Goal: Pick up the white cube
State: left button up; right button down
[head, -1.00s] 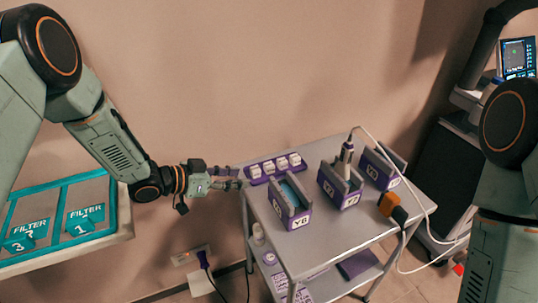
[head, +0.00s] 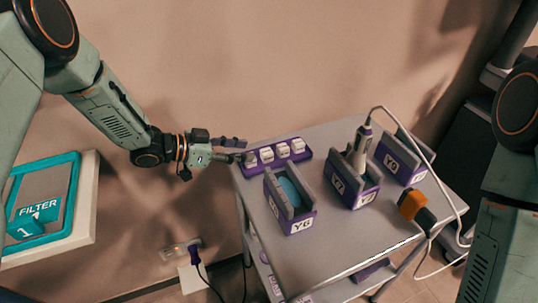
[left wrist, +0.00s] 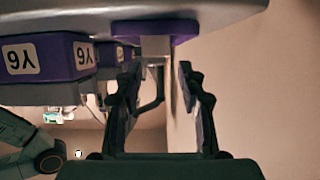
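Several white cubes stand in a row on a purple tray (head: 307,156) at the back left of the cart top. The leftmost white cube (head: 251,160) is partly hidden by a finger of my left gripper (head: 241,150), which is at the tray's left end. In the left wrist view, which is upside down, the left gripper (left wrist: 160,78) is open. A pale cube (left wrist: 155,46) shows beyond and between its fingertips, against the purple tray (left wrist: 180,28). I cannot tell whether a finger touches it. My right gripper is out of view.
The grey cart (head: 330,240) holds a purple Y6 holder (head: 301,227) near the gripper, a holder with a probe (head: 360,148), a Y0 holder (head: 391,166) and an orange block (head: 411,205). A white cable crosses the right side. A filter tray (head: 75,205) is at left.

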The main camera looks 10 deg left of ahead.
aim_at(263, 152)
pick_arm(q)
jog(key=shift+a+f, duration=0.1)
jog(key=shift+f, duration=0.05)
jog(key=shift+w+d, duration=0.15)
jog(key=shift+d, duration=0.05)
jog(key=b+x, duration=0.2)
jog(key=x, duration=0.4)
jog(key=shift+d+f, duration=0.1)
jog(key=shift+d, duration=0.15)
jog(key=shift+w+d, duration=0.15)
jog(key=shift+d, duration=0.35)
jog(key=shift+a, duration=0.15)
jog(key=shift+c, duration=1.2)
jog(key=c, duration=0.5)
